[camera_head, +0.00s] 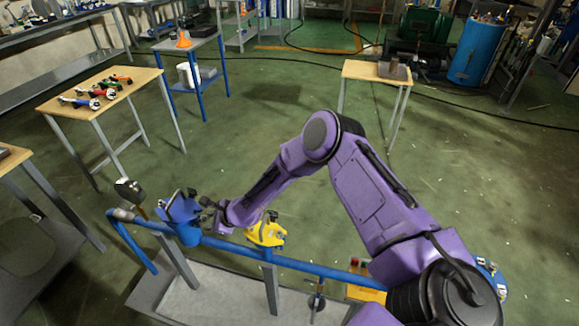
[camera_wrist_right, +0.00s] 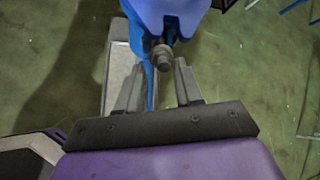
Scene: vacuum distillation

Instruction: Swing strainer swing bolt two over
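The blue strainer (camera_head: 181,213) sits on the blue pipe (camera_head: 222,244) at the lower left of the head view. In the right wrist view its blue body (camera_wrist_right: 170,14) fills the top middle. A grey swing bolt with a nut on its end (camera_wrist_right: 163,57) sticks out from it towards me. My right gripper (camera_head: 208,208) is beside the right side of the strainer. In the right wrist view my right gripper (camera_wrist_right: 159,72) has its fingers apart, one on each side of the bolt end. Whether either finger touches the bolt cannot be told. My left gripper is out of view.
A yellow valve-like fitting (camera_head: 267,232) is on the pipe, right of my right gripper. A dark-headed object (camera_head: 129,189) stands left of the strainer. A wooden table with several coloured tools (camera_head: 98,92) is further left. Open green floor lies behind the pipe.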

